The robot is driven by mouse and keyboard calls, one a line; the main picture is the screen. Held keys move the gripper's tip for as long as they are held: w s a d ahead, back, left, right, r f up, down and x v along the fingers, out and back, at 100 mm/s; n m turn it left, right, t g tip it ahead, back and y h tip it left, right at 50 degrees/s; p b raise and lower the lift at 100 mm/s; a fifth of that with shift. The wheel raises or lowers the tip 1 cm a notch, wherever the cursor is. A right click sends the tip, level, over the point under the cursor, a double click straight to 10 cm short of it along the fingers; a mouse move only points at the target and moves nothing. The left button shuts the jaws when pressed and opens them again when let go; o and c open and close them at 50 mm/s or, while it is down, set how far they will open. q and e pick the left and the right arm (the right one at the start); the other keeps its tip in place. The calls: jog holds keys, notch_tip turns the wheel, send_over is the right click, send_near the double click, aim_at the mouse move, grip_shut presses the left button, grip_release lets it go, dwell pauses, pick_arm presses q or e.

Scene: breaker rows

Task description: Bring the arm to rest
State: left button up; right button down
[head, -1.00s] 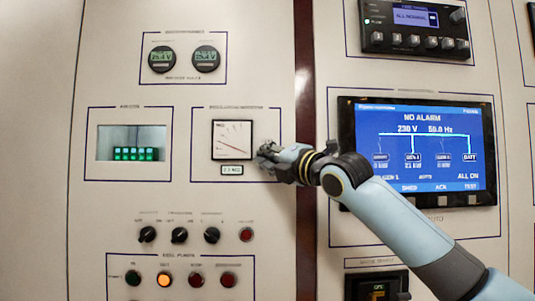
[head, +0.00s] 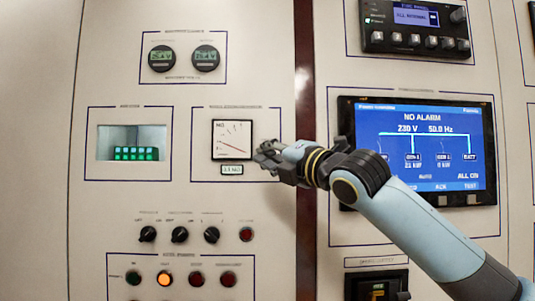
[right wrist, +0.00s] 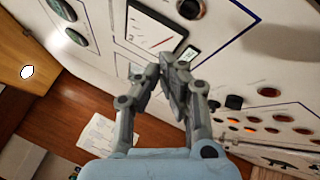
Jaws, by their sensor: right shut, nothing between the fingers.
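My right arm comes in from the lower right in the head view, across the lower left of the blue screen. My right gripper (head: 264,152) is just right of the square analog meter (head: 232,140) on the panel. The gripper also shows in the right wrist view (right wrist: 172,58), its fingers together and nothing between them. The meter (right wrist: 150,30) and its small digital readout (right wrist: 188,54) lie beyond the fingertips there. I cannot tell whether the fingertips touch the panel. My left gripper is not in view.
The blue screen (head: 420,140) reads NO ALARM. Rotary knobs (head: 180,235) and round indicator buttons (head: 165,278), one lit orange, sit below the meter. A breaker window (head: 132,143) with green lights is at left. A brown vertical strip (head: 305,230) divides the panels.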

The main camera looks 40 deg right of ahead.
dwell(0.8)
